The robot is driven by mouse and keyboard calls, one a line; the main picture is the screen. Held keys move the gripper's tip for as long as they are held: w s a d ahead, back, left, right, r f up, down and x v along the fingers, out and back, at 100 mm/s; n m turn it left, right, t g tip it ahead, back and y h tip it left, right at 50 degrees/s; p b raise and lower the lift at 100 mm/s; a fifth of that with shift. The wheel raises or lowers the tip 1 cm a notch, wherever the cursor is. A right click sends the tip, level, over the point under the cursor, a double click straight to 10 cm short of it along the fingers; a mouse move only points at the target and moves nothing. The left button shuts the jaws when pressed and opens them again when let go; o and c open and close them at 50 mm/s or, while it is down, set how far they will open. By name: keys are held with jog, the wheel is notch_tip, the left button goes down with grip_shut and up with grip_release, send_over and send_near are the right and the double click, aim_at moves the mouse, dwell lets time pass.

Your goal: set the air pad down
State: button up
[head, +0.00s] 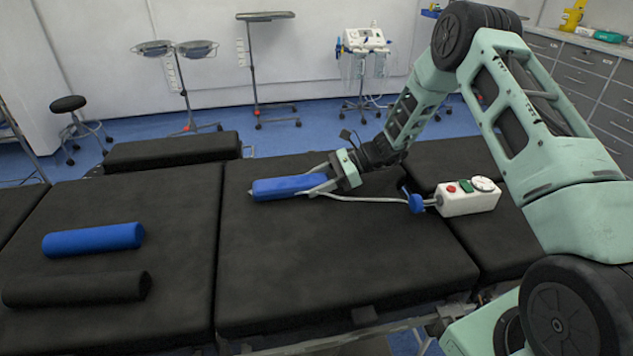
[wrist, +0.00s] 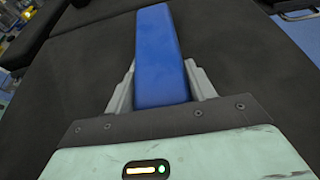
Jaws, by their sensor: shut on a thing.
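The air pad (head: 287,187) is a blue flat block over the far part of the middle black table section. My gripper (head: 322,181) is shut on its right end, coming in from the right. In the wrist view the blue pad (wrist: 160,52) points straight away from the gripper (wrist: 161,88), with a grey finger on each side. A pale hose runs from near the gripper to a white control box (head: 467,197) with red and green buttons and a dial. I cannot tell whether the pad touches the table or is slightly above it.
The operating table (head: 330,275) is black and padded, with bare room in front of the pad. A blue roll (head: 93,240) and a black roll (head: 76,288) lie on the left section. Stands and a cart (head: 364,42) are behind, by the wall.

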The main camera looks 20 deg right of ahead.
jog(key=shift+f, duration=0.1)
jog(key=shift+f, duration=0.1)
jog(key=o, duration=1.1)
